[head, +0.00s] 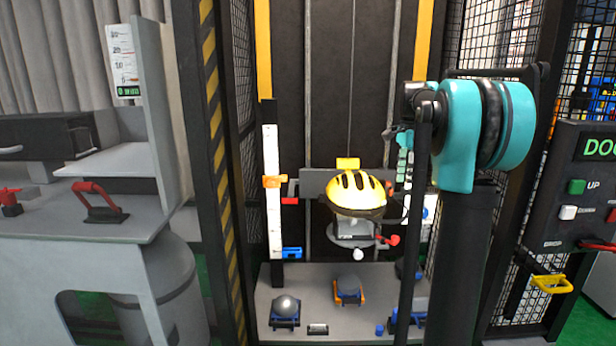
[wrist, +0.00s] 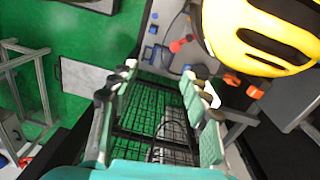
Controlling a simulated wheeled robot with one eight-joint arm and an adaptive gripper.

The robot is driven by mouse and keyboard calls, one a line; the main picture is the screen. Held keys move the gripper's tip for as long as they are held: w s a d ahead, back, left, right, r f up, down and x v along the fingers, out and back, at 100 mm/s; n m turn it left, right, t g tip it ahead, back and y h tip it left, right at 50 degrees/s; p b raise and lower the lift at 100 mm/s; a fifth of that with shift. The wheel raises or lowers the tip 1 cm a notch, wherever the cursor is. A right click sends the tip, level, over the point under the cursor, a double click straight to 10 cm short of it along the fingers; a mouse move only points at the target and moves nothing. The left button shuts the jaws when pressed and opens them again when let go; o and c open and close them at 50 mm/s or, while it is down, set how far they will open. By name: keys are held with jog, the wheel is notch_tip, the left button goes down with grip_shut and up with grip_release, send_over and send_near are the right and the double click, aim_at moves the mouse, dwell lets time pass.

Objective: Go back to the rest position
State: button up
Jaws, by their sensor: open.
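My gripper (wrist: 160,80) is open in the wrist view, its two teal fingers spread apart with nothing between them. In the head view my gripper (head: 404,152) is partly hidden behind my own arm, just right of the helmet. The yellow and black helmet (head: 356,190) sits on the carriage inside the drop tower. It also shows large at the upper right of the wrist view (wrist: 262,38), beside the right finger. The two look apart, but I cannot tell the gap exactly.
The tower's striped post (head: 213,120) and mesh side panels frame the space around my arm. A control panel (head: 590,190) stands at the right. A grey workbench (head: 110,235) stands at the left. Several small parts, including a silver ball (head: 286,305), sit on the tower base (head: 330,335).

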jog(key=s+a+f+n+t, duration=0.1)
jog(key=s+a+f+n, duration=0.2)
jog(key=s+f, duration=0.6)
jog(key=s+a+f+n+t, duration=0.2)
jog(key=s+a+f+n, duration=0.2)
jog(key=s+f+n, duration=0.4)
jog(key=s+a+f+n+t, duration=0.1)
jog(key=s+a+f+n, duration=0.3)
jog(key=s+f, duration=0.8)
jog(key=shift+s+a+f+n+t, duration=0.15)
jog(key=shift+s+n+t, duration=0.15)
jog(key=shift+s+n, duration=0.5)
